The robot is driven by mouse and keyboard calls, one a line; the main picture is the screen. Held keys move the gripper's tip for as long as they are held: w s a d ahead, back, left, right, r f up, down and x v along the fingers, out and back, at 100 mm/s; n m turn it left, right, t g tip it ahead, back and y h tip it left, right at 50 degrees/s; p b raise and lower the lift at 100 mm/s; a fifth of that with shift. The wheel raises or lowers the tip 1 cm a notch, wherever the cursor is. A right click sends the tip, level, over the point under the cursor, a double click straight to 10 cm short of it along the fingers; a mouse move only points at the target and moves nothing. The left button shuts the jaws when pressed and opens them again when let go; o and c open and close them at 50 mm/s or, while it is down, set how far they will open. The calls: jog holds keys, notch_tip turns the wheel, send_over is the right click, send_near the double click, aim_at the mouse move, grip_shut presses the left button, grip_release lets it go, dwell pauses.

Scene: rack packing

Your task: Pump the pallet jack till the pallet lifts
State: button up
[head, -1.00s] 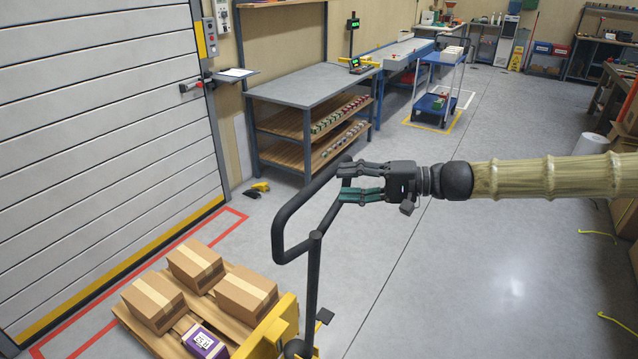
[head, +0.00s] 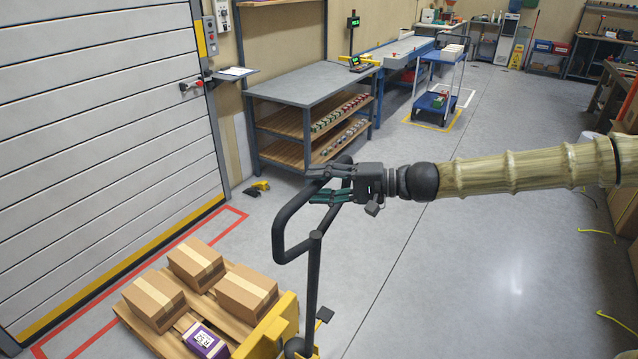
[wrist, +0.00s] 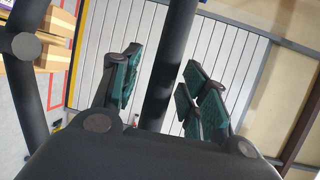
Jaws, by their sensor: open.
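The yellow pallet jack (head: 277,326) stands at the bottom of the head view, with a black loop handle (head: 277,236) on an upright black post. The wooden pallet (head: 242,325) sits on it, carrying cardboard boxes (head: 246,293) and a purple box (head: 205,341). Whether the pallet is clear of the floor cannot be told. My gripper (head: 325,184) is open at the handle's upper far side. In the wrist view the handle bar (wrist: 168,70) runs between the open green-padded fingers, with gaps showing on both sides.
A closed shutter door (head: 100,120) is at left, with red floor lines beside the pallet. A grey workbench (head: 315,85) with shelves stands behind the handle. A blue cart (head: 435,100) is farther back. The floor at right is mostly clear.

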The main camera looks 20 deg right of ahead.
dwell(0.3)
grip_shut()
